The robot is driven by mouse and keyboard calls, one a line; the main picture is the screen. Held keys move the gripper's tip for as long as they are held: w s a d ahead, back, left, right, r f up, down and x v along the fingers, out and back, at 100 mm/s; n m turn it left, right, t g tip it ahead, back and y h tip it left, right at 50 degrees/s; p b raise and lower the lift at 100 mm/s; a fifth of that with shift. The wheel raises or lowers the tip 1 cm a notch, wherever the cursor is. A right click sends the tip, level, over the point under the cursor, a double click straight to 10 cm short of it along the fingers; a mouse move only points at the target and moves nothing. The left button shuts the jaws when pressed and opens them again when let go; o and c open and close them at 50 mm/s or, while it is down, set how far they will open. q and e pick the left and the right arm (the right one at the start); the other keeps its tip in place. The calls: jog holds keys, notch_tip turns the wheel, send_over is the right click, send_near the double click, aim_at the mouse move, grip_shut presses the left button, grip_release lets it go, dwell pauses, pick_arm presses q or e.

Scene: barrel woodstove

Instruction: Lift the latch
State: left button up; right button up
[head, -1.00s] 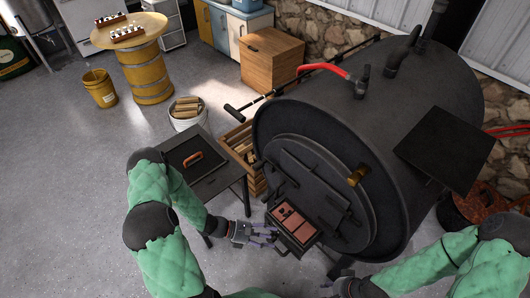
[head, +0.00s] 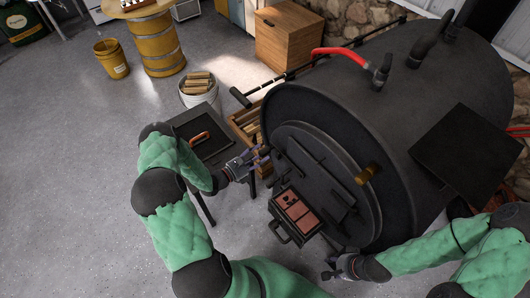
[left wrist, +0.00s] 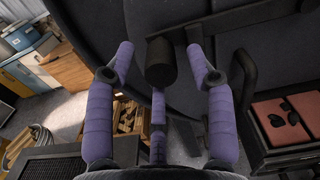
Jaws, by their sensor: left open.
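The barrel stove's round dark door (head: 325,195) faces my left arm. A dark latch bar (left wrist: 235,18) crosses the door and ends in a black cylindrical knob (left wrist: 159,62). My left gripper (head: 262,158) is beside the door's left edge. In the left wrist view, its purple fingers (left wrist: 160,52) are open, one on each side of the knob, with another finger below. I see gaps at both sides and cannot tell whether the lower finger touches. My right gripper (head: 333,270) is low at the right, below the stove; its finger state is unclear.
An open drawer-like box with reddish bricks (head: 297,211) juts out below the door. A small dark table (head: 205,140) stands left of the stove, with a wood crate (left wrist: 128,118) behind. Open floor lies at the left.

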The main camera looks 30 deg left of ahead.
pick_arm(q)
jog(key=shift+x, duration=1.6)
grip_shut()
